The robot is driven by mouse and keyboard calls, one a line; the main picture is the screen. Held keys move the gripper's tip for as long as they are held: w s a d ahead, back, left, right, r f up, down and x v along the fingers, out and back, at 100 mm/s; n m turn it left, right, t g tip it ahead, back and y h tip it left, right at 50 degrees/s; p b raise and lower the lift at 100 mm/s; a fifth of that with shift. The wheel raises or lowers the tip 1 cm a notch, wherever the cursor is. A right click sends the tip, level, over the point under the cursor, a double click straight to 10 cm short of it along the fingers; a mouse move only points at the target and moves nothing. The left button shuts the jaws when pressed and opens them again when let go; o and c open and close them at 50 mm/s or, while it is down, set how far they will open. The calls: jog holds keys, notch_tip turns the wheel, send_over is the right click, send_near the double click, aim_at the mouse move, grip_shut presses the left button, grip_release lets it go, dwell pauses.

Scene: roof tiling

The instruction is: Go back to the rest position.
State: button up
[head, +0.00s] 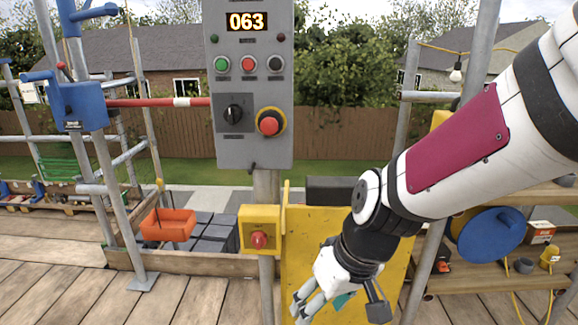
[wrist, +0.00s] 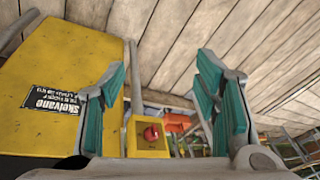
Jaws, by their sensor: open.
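My gripper (head: 338,300) hangs at the lower middle of the head view, in front of a yellow panel (head: 300,285). In the wrist view my gripper (wrist: 162,105) shows two teal-padded fingers spread wide apart with nothing between them. Beyond the gap there is a yellow box with a red knob (wrist: 150,135), apart from the fingers. The same yellow switch box (head: 260,230) is on the grey post in the head view, left of my gripper.
A grey control panel (head: 250,90) reading 063, with buttons and a red stop knob (head: 269,122), stands on the post. An orange tray (head: 168,225) and grey tiles (head: 212,232) are at left. A shelf with a blue reel (head: 486,234) is at right. Wooden planks (head: 60,295) are clear at lower left.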

jog(key=s+d+r+m+h, duration=0.1)
jog(key=s+d+r+m, duration=0.15)
jog(key=s+d, duration=0.35)
jog(key=s+d+r+m+g+h, duration=0.1)
jog(key=s+d+r, duration=0.25)
jog(key=s, duration=0.45)
jog(key=s+d+r+m+h, duration=0.1)
jog(key=s+d+r+m, duration=0.1)
jog(key=s+d+r, duration=0.35)
notch_tip(320, 180, up, 22)
jog(key=s+a+t+p, duration=0.1)
jog(key=t+p, duration=0.2)
jog(key=p, duration=1.9)
jog(key=shift+n, duration=0.35)
jog(key=shift+a, duration=0.1)
